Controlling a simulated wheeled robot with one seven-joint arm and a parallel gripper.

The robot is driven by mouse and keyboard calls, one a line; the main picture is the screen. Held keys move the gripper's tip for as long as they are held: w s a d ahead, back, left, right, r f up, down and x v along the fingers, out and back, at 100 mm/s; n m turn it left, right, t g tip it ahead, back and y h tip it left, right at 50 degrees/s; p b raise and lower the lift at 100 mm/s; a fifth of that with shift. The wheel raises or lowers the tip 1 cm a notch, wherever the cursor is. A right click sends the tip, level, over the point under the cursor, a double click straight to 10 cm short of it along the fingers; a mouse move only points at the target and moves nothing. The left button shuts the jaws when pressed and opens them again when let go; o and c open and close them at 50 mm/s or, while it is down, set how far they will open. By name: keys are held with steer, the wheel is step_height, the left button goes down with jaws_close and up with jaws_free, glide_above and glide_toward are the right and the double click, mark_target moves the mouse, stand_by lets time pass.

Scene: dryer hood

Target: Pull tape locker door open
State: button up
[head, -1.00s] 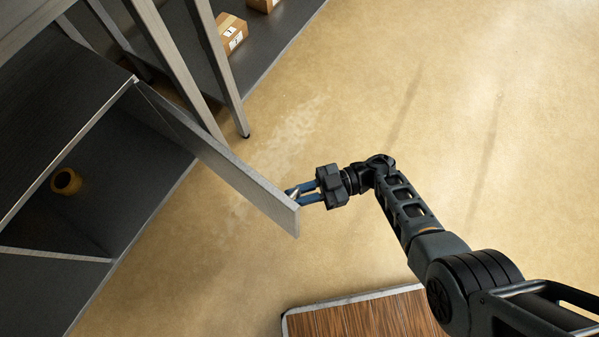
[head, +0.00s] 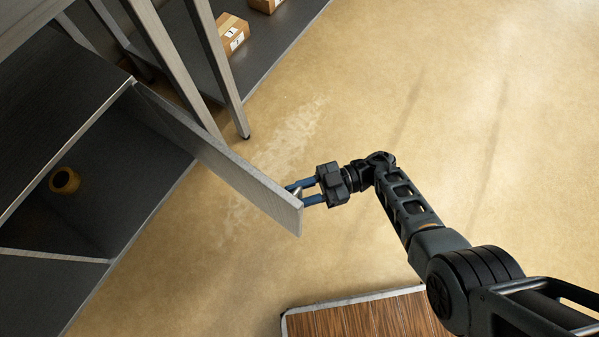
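The tape locker (head: 75,85) stands at the left, with its door (head: 225,165) swung wide open on its hinge near the locker's top corner. A yellow-brown tape roll (head: 64,180) sits inside on the dark floor of the locker. My gripper (head: 297,194) is at the free end of the door, on the face turned away from the locker's opening. Its blue fingers are around a small silver handle (head: 297,192), mostly hidden between them, and look shut on it.
A dark shelf (head: 262,50) with cardboard boxes (head: 233,34) stands at the top, behind grey metal posts (head: 217,65). A wood-topped platform (head: 365,318) with a pale rim lies at the bottom. The tan floor right of the door is clear.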

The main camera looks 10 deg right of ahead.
steer(key=w+d, duration=0.1)
steer(key=d, duration=0.6)
steer(key=shift+w+d+b, duration=0.15)
steer(key=shift+d+b, duration=0.15)
steer(key=shift+b, duration=0.05)
steer(key=shift+d, duration=0.1)
